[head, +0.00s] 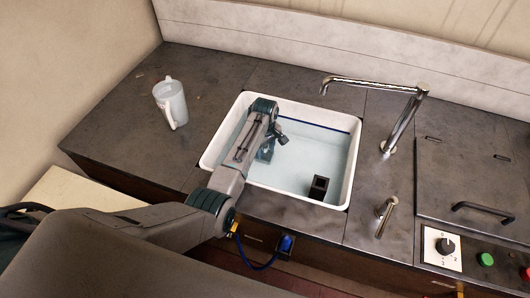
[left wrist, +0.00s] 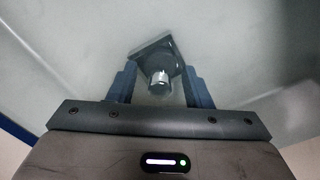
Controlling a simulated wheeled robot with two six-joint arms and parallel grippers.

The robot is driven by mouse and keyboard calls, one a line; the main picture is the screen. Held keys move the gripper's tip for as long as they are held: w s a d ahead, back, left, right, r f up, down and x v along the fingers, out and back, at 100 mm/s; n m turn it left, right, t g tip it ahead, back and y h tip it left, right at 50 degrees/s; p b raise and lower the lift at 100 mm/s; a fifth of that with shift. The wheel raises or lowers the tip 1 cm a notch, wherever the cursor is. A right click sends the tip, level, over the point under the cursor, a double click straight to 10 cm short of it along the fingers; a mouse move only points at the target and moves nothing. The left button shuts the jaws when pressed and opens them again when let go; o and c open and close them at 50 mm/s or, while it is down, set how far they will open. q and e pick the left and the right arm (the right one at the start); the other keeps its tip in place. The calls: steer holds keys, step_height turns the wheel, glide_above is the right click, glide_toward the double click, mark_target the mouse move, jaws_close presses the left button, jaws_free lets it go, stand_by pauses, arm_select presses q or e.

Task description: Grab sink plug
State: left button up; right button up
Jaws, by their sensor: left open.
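The sink plug (left wrist: 152,52) shows in the left wrist view as a dark, square-cornered piece with a round silver knob on it. My left gripper (left wrist: 159,82) is open, with one blue finger on each side of the knob. Whether the fingers touch the plug I cannot tell. In the head view my left gripper (head: 266,152) reaches down into the left part of the white sink (head: 352,160), and my arm hides what lies below it. My right gripper is not in view.
A dark box-like piece (head: 319,187) stands in the front right of the sink. A chrome faucet (head: 405,118) and a short metal fitting (head: 385,212) stand right of the sink. A translucent jug (head: 171,104) stands on the left counter, which is otherwise mostly clear.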

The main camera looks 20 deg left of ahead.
arm_select(q)
jaws_close()
